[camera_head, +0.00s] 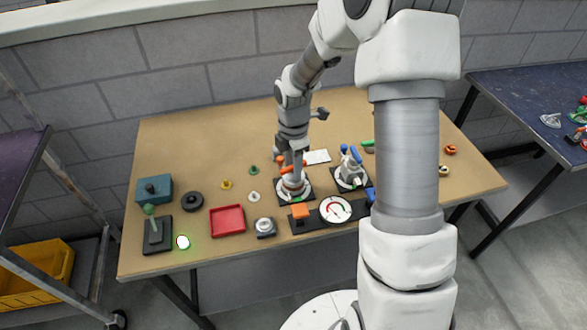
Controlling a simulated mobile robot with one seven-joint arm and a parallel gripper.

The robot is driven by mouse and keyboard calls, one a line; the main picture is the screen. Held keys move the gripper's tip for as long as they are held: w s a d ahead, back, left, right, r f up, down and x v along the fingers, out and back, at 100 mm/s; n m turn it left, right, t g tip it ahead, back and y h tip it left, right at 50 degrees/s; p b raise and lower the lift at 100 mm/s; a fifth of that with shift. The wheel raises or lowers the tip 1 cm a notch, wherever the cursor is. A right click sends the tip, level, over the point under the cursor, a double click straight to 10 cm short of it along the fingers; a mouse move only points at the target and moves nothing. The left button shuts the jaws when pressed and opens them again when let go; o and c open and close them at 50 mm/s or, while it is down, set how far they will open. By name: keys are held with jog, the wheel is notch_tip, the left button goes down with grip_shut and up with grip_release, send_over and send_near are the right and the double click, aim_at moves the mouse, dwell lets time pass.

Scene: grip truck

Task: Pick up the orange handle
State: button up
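An orange handle (287,169) sits on top of a white round valve-like body (293,188), which stands on a dark square base on the table. My gripper (293,164) points down from above, right at the orange handle. Orange shows on both sides of the fingers. The fingers are small and partly merge with the handle, so I cannot tell whether they are open or shut, or touching it.
A similar white valve with a blue handle (351,160) stands close on the right. An orange block (299,211) and a round gauge (335,209) lie in front. A red tray (228,220) is at the left. The table's (210,145) back left is clear.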

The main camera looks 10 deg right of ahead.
grip_shut()
jog(key=shift+r, duration=0.1)
